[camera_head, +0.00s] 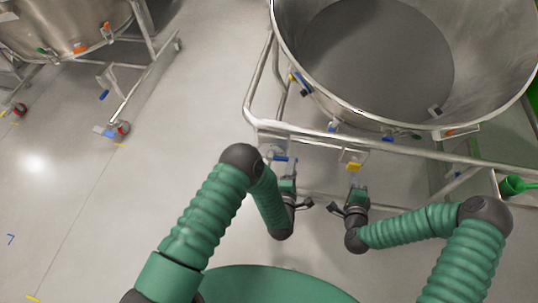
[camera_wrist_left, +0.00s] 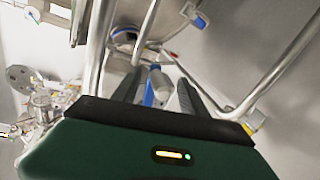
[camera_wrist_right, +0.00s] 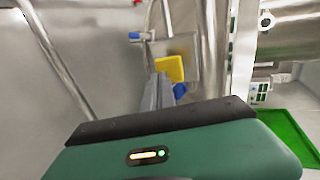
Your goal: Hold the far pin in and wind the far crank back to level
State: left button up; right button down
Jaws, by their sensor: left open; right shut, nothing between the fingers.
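My left gripper (camera_head: 289,172) is open under the front rail of the steel vessel frame, beside a blue handle (camera_head: 281,159). In the left wrist view a grey and blue handle (camera_wrist_left: 152,88) shows between the open fingers; I cannot tell whether they touch it. My right gripper (camera_head: 356,187) is shut and empty, just below a yellow piece (camera_head: 353,167) on the frame. In the right wrist view its closed fingertips (camera_wrist_right: 160,90) are close to the yellow piece (camera_wrist_right: 171,68), with a blue part partly hidden behind it. I cannot tell which parts are the far pin and far crank.
The large open steel vessel (camera_head: 385,60) stands above its tubular frame (camera_head: 400,148), close above both grippers. A second vessel on a wheeled frame (camera_head: 135,85) stands at the upper left. A green scoop-like item (camera_head: 515,186) is at the right. The floor at left is clear.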

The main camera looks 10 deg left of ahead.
aim_at(354, 168)
pick_arm(q)
jog(key=shift+c, duration=0.3)
pick_arm(e)
jog(key=shift+w, duration=1.95)
pick_arm(q)
grip_shut()
